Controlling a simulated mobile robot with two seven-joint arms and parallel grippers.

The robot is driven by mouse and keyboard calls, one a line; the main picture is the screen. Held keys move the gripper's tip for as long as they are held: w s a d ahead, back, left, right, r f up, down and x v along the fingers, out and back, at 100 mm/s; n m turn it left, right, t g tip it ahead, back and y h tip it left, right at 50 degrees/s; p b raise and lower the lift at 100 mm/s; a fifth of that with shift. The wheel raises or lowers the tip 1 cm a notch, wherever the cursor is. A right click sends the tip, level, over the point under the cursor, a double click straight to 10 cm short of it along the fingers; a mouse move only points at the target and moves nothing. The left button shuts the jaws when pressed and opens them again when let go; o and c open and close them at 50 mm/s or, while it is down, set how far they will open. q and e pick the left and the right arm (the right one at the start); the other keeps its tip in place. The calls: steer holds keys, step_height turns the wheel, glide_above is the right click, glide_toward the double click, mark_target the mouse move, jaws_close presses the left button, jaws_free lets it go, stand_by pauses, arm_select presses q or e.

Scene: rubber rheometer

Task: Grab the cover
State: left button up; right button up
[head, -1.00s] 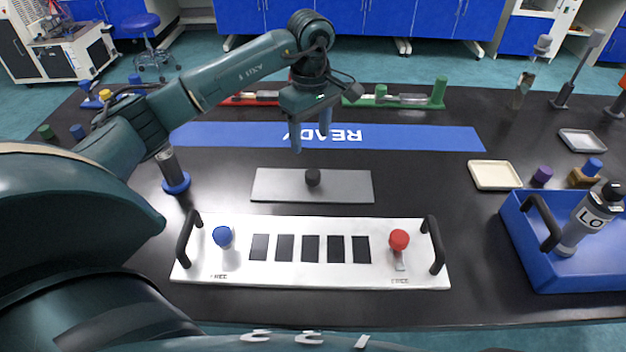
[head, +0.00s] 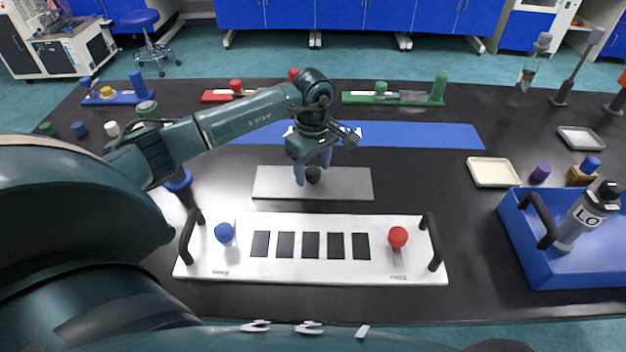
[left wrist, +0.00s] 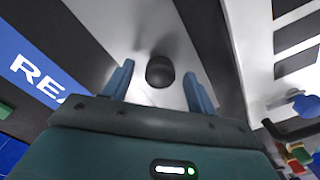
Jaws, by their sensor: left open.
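The cover seems to be the small black round piece (head: 313,175) standing on the grey plate (head: 350,184) in the middle of the table. My left gripper (head: 312,178) is low over the plate with its blue fingers around the sides of this piece. In the left wrist view the black piece (left wrist: 160,71) sits between the two open fingertips (left wrist: 159,76), with a gap on each side, so it is not clasped. My right gripper is not in view.
In front lies a white panel (head: 310,276) with black squares, a blue knob (head: 224,232), a red knob (head: 397,237) and two black handles. A blue bin (head: 590,272) with a grey bottle (head: 585,222) stands at the right. A blue READY strip (head: 430,135) lies behind the plate.

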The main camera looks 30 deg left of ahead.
arm_select(q)
steer(key=shift+c, duration=0.6)
steer(key=c, duration=1)
steer(key=shift+c, duration=0.5)
steer(key=shift+r, duration=0.1)
